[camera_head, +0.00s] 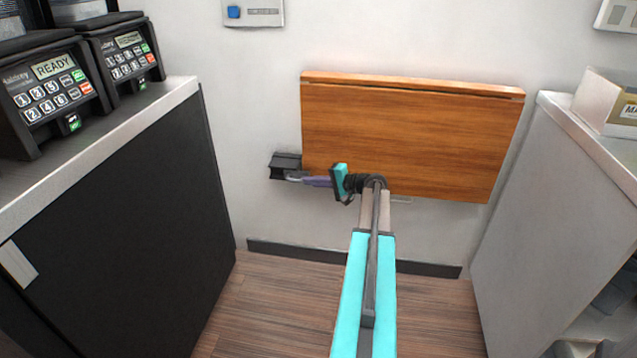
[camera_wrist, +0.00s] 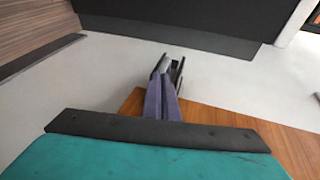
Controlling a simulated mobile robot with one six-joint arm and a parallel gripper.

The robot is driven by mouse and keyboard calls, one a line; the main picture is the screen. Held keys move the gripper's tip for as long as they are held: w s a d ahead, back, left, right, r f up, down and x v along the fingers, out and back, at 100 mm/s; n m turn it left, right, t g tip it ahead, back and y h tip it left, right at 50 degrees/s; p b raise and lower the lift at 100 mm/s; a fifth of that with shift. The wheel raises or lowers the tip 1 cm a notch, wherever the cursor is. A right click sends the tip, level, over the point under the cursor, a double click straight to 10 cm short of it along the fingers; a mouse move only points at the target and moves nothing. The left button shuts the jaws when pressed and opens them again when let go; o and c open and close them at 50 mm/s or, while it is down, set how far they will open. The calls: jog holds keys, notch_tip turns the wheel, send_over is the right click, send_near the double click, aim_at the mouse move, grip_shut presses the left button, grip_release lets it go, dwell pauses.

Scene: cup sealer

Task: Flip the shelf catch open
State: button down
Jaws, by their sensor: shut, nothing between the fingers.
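The shelf (camera_head: 410,135) is a brown wooden panel hanging folded down flat against the white wall. The catch (camera_head: 285,161) is a small black block with a light grey part, on the wall at the shelf's lower left edge. My gripper (camera_head: 305,181) reaches in from the right, across the shelf's lower left corner, with its purple fingers at the catch. In the wrist view the shut fingers (camera_wrist: 163,86) point at the catch (camera_wrist: 178,70) and partly cover it. I cannot tell whether they touch it. Nothing is held.
A dark counter (camera_head: 140,190) with black keypad machines (camera_head: 50,90) stands on the left. A grey cabinet (camera_head: 560,220) with a box (camera_head: 608,102) on top stands on the right. The wooden floor (camera_head: 285,305) between them looks clear.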

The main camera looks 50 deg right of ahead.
aim_at(298, 181)
jog(key=shift+w, duration=0.15)
jog(key=w+a, duration=0.1)
jog(key=w, duration=0.1)
jog(key=w+a, duration=0.1)
jog(key=w, duration=0.1)
jog(key=shift+a, duration=0.35)
jog(key=shift+w+a+r, duration=0.1)
jog(key=shift+w+a, duration=0.15)
jog(key=shift+w, duration=0.15)
jog(key=shift+s+r, duration=0.15)
jog(key=shift+s, duration=0.3)
jog(key=p+v, duration=0.1)
jog(key=v, duration=1.2)
jog(key=shift+s+d, duration=0.3)
jog(key=shift+d, duration=0.05)
